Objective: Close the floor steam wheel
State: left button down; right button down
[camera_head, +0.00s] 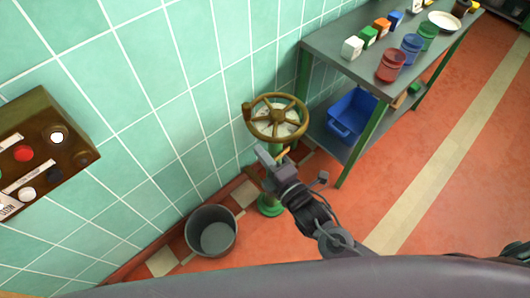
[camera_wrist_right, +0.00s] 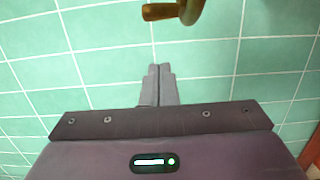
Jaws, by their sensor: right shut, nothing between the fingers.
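The steam wheel (camera_head: 294,101) is a brass handwheel with spokes over a pale dial, on a green floor pedestal (camera_head: 270,207) beside the tiled wall. My right gripper (camera_head: 268,156) is just below and in front of the wheel's near rim in the head view. It is shut and empty, and hides part of the pedestal. In the right wrist view, the shut fingertips (camera_wrist_right: 159,70) point at the wall, and a brass piece of the wheel (camera_wrist_right: 174,11) shows at the top edge, apart from them. My left gripper is not in view.
A grey bucket (camera_head: 211,231) stands on the floor left of the pedestal. A grey-topped table (camera_head: 325,43) with several jars and boxes is to the right, with a blue bin (camera_head: 351,113) on its lower shelf. A brown button panel (camera_head: 43,138) is on the wall at left.

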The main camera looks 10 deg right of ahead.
aim_at(251, 125)
jog(key=x, duration=0.3)
jog(key=d+x, duration=0.1)
jog(key=x, duration=0.2)
jog(key=w+x, duration=0.1)
jog(key=x, duration=0.2)
jog(key=shift+d, duration=0.35)
jog(key=shift+w+d, duration=0.2)
jog(key=shift+w, duration=0.35)
